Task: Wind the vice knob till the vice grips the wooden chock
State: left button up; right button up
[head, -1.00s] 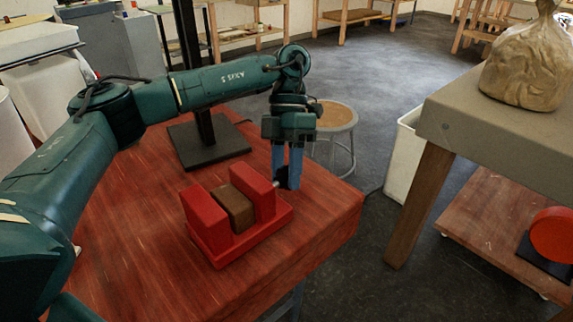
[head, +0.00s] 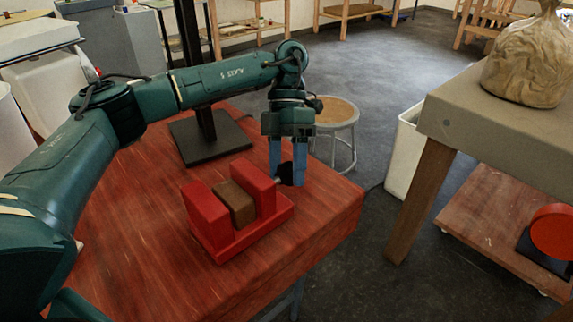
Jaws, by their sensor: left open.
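The red vice (head: 254,234) stands on the red wooden table. The brown wooden chock (head: 236,203) sits between its two upright red jaws. From this angle I cannot tell whether both jaws touch the chock. The dark vice knob (head: 285,174) is at the right end, on a short metal spindle. My left gripper (head: 287,178) points down at the knob with its blue fingers apart, one on each side of it. The fingers partly cover the knob, and contact with it cannot be made out. My right gripper is not in view.
A dark post on a square base (head: 210,148) stands on the table behind the vice. A stool (head: 337,111) and a white bin (head: 404,155) are beyond the table's right edge. The table (head: 150,270) is clear in front of the vice.

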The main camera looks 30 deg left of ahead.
pick_arm(q)
jog(key=p+v, duration=0.5)
jog(key=v, duration=0.8)
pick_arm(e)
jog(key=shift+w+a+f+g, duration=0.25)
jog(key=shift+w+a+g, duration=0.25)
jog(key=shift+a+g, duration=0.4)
pick_arm(q)
jog(key=shift+w, duration=0.1)
